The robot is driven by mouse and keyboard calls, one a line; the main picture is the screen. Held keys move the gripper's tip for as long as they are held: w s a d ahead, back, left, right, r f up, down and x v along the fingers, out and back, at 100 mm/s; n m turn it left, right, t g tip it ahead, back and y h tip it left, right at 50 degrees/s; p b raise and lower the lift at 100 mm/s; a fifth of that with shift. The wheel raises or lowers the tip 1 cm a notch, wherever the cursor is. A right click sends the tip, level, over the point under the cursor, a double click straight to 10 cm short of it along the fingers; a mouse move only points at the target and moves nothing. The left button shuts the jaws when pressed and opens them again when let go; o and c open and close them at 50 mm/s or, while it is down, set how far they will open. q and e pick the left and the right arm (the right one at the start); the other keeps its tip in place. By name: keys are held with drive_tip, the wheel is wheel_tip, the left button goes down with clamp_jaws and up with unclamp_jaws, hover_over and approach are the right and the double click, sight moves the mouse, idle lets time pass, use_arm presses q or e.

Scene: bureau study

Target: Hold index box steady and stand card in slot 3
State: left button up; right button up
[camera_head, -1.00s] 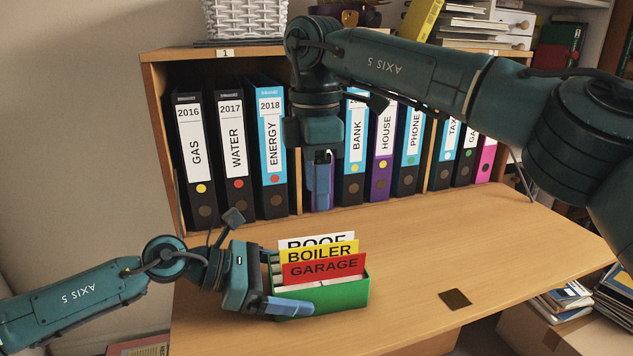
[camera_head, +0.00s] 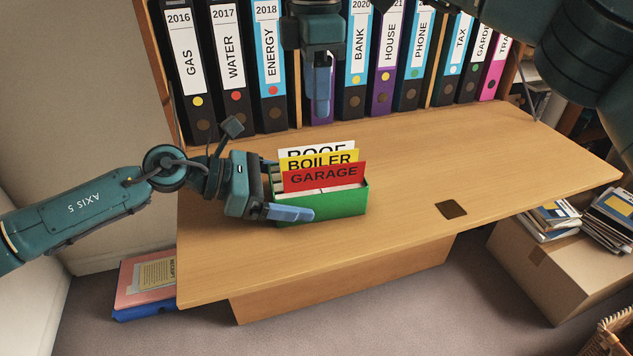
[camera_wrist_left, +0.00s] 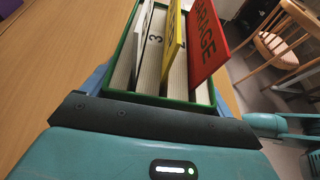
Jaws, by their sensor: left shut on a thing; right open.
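The green index box (camera_head: 335,206) stands on the desk, with a white ROOF card (camera_head: 312,151), a yellow BOILER card (camera_head: 345,157) and a red GARAGE card (camera_head: 325,176) upright in it. My left gripper (camera_head: 276,190) is shut on the box's left end, one finger along the front wall. In the left wrist view the box (camera_wrist_left: 203,92) shows a 3 between the white and yellow cards; the other slot numbers are unclear. My right gripper (camera_head: 320,92) points down in front of the binders, above and behind the box. It is open, with no card seen in it.
Labelled binders (camera_head: 270,70) line the back of the desk (camera_head: 400,180). A dark square (camera_head: 452,209) lies on the desk to the right, with clear surface around it. Papers and books sit on a carton (camera_head: 550,265) at the lower right. Folders (camera_head: 148,280) lie on the floor.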

use_arm(q)
drive_tip(key=o, duration=1.2)
drive_tip(key=v, duration=1.2)
drive_tip(key=shift+r, duration=0.1)
drive_tip(key=shift+s, duration=0.1)
